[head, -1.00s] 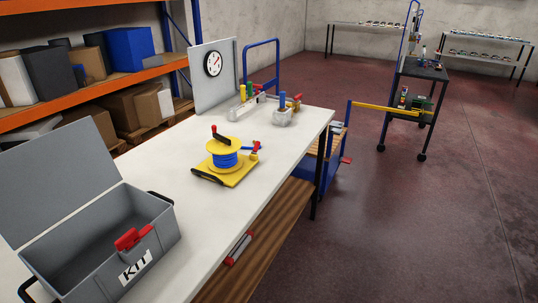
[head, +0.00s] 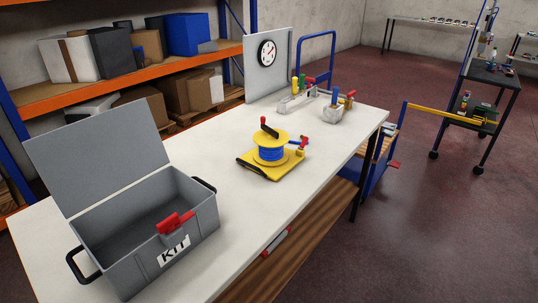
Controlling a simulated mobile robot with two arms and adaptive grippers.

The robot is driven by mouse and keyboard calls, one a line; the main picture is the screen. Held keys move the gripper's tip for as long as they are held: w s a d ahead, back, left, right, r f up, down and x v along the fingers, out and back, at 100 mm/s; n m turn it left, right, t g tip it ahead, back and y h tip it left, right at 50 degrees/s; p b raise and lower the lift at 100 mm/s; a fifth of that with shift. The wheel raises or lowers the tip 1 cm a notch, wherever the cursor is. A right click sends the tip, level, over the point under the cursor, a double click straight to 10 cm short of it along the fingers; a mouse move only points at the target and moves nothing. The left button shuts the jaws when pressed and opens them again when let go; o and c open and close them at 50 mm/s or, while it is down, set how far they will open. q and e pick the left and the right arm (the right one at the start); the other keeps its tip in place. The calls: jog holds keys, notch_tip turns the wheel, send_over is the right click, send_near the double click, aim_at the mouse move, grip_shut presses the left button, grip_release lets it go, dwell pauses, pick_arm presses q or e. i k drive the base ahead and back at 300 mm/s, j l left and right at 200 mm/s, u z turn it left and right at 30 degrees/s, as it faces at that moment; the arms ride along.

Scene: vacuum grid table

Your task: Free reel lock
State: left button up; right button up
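A yellow reel (head: 270,148) wound with blue hose or cable stands on a yellow base plate (head: 284,170) in the middle of the white table. A black and red handle (head: 269,128) sticks up from the top of the reel. A small red and blue part (head: 301,142) sits at the right side of the base; it may be the lock, but it is too small to tell its state. A black bar (head: 257,171) lies along the near left edge of the base. Neither of my grippers shows in the head view.
An open grey KIT box (head: 150,255) with a red latch (head: 174,223) stands at the table's near left. A gauge panel (head: 267,66) and holders with coloured handles (head: 299,98) stand at the far end. The white tabletop (head: 216,158) is clear around the reel. A blue cart (head: 376,175) stands beyond the table's right end.

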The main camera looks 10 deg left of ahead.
aim_at(304, 143)
jog(key=l+u, duration=0.1)
jog(key=u, duration=0.4)
jog(key=i+l+u, duration=0.2)
jog(key=l, duration=0.2)
jog(key=i+l+u, duration=0.25)
jog(key=l, duration=0.15)
jog(key=l+u, duration=0.2)
jog(key=l, duration=0.25)
jog(key=i+l+u, duration=0.2)
jog(key=l, duration=0.25)
jog(key=k, duration=0.1)
